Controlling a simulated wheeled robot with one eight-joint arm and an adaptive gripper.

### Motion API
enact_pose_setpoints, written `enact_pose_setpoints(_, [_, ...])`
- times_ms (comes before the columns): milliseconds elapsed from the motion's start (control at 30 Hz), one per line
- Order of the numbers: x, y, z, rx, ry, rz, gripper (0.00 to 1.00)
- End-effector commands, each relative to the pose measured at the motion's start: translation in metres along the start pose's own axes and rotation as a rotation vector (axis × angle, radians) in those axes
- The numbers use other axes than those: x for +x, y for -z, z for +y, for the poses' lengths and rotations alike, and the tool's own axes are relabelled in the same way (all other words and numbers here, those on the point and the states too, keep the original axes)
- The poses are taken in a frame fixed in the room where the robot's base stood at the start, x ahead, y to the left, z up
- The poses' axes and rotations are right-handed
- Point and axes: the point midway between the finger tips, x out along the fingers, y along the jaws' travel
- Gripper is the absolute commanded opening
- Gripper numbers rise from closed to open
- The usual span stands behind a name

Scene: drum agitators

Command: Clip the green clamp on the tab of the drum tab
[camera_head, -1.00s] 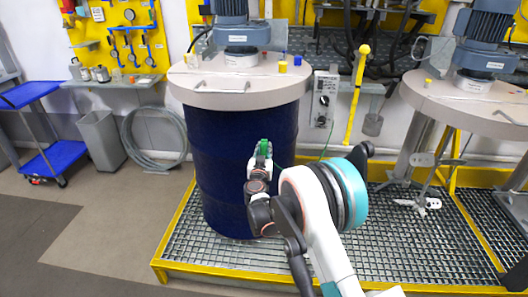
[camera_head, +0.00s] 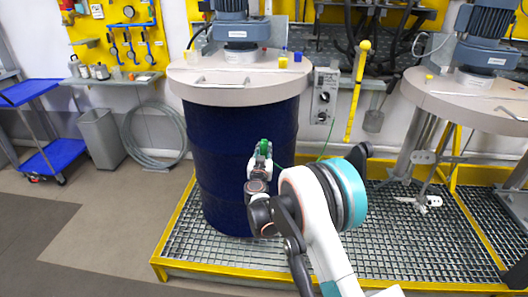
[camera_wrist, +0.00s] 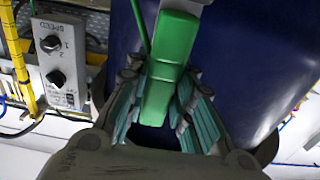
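The green clamp (camera_head: 264,146) is in my gripper (camera_head: 262,152), in front of the dark blue drum (camera_head: 225,150). In the wrist view the green clamp (camera_wrist: 167,70) lies between the two teal-padded fingers of my gripper (camera_wrist: 163,105), which are closed on its sides. A green cable runs from the clamp toward the grey control box. The drum (camera_wrist: 235,60) fills much of the wrist view behind the clamp. I cannot tell the gap between clamp and drum.
A pale lid (camera_head: 240,93) with a motor (camera_head: 240,28) covers the drum. The grey control box (camera_head: 323,97) and a yellow post (camera_head: 356,95) stand to the right. The drum stands on a yellow-edged grating (camera_head: 350,245). A second mixer (camera_head: 470,100) is at far right.

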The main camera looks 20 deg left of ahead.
Motion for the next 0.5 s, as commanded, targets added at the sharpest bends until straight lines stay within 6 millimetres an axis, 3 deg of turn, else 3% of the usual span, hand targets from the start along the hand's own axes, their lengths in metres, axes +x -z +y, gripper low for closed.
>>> enact_pose_setpoints(33, [0.0000,0.0002,0.0000,0.000,0.000,0.000,0.31])
enact_pose_setpoints(100, [0.0000,0.0002,0.0000,0.000,0.000,0.000,0.46])
enact_pose_setpoints(500, [-0.0038,0.0001,-0.0003,0.000,0.000,0.000,0.46])
